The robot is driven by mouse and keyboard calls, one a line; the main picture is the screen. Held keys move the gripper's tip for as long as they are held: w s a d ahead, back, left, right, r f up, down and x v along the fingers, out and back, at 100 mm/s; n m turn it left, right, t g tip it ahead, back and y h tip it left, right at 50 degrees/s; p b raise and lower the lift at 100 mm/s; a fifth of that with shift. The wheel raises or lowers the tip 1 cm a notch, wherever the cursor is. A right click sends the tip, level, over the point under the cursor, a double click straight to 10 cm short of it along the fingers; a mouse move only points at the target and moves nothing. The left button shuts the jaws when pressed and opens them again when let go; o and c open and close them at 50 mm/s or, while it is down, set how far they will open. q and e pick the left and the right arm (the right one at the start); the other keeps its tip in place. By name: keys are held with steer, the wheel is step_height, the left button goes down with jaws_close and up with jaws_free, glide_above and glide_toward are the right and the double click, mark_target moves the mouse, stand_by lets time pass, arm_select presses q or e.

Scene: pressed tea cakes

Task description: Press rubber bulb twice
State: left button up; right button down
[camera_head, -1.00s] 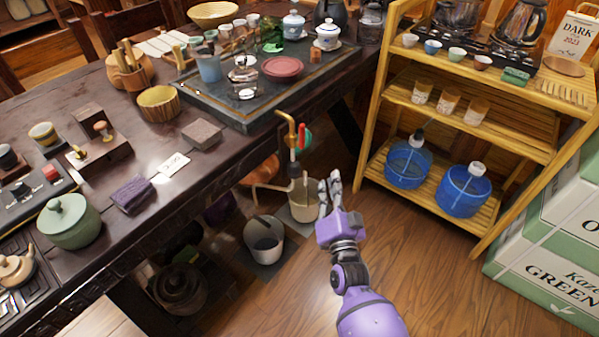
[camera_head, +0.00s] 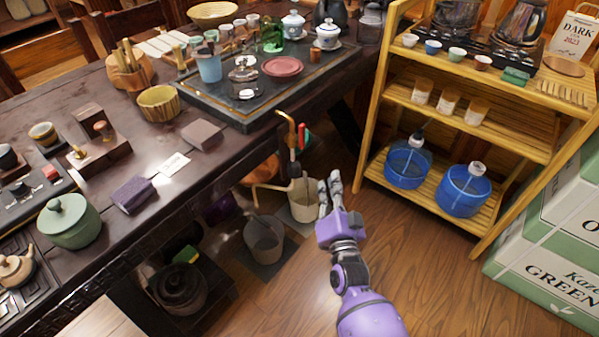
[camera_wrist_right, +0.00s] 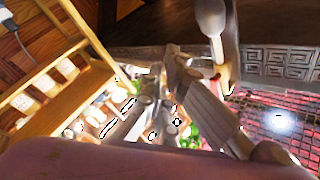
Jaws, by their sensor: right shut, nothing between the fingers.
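A brass pipe (camera_head: 289,130) stands at the table's right edge. A small red part (camera_head: 301,136), which may be the rubber bulb, shows beside it with a bit of green behind. I cannot tell its exact shape. My right gripper (camera_head: 329,183) is shut and empty, below and a little right of the red part, with a visible gap. It is in front of the right side of a cream bucket (camera_head: 303,208). In the right wrist view its fingers are at the centre, and a pale rounded rod (camera_wrist_right: 211,25) is above them. My left gripper is out of view.
A dark tea table (camera_head: 215,160) with tea ware fills the left. A grey bucket (camera_head: 263,238) stands below its edge. A wooden shelf (camera_head: 455,138) with two blue jugs is at the right. Green and white boxes (camera_head: 548,235) stand far right. The floor (camera_head: 420,260) between is clear.

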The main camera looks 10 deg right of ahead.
arm_select(q)
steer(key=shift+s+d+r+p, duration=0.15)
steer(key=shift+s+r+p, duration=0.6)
steer(key=shift+p, duration=0.15)
arm_select(e)
steer(key=s+d, duration=0.2)
steer(key=s, duration=0.1)
steer(key=shift+d, duration=0.2)
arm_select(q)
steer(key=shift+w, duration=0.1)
